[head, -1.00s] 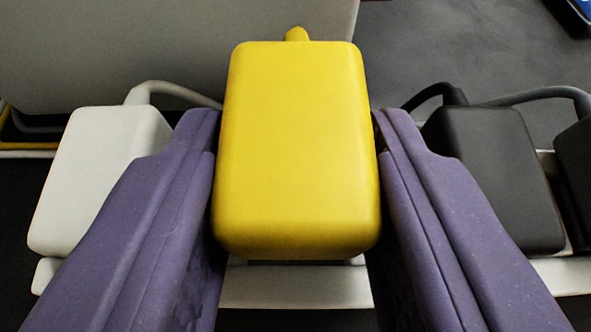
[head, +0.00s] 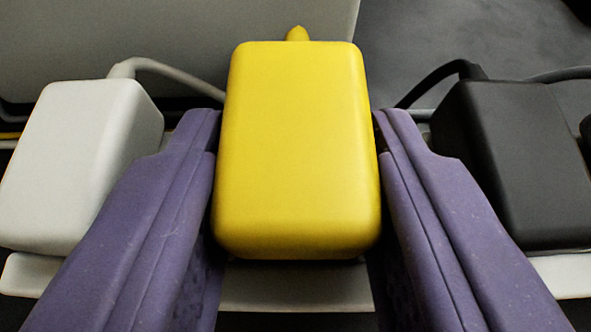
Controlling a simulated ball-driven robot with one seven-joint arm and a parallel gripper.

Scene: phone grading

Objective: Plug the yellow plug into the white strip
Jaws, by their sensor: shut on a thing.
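The yellow plug (head: 296,150) is held upright between the two purple fingers of my gripper (head: 296,150), in the middle of the head view. A short yellow cable stub shows at its far end. The white strip (head: 296,288) runs left to right below and behind the plug; its near edge shows under the plug. The plug hides the part of the strip beneath it, so I cannot tell whether its underside touches the strip.
A white plug (head: 82,165) with a grey cable sits on the strip to the left. A black plug (head: 512,160) with a black cable sits on it to the right. My fingers lie close beside both. A grey panel (head: 180,40) stands behind.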

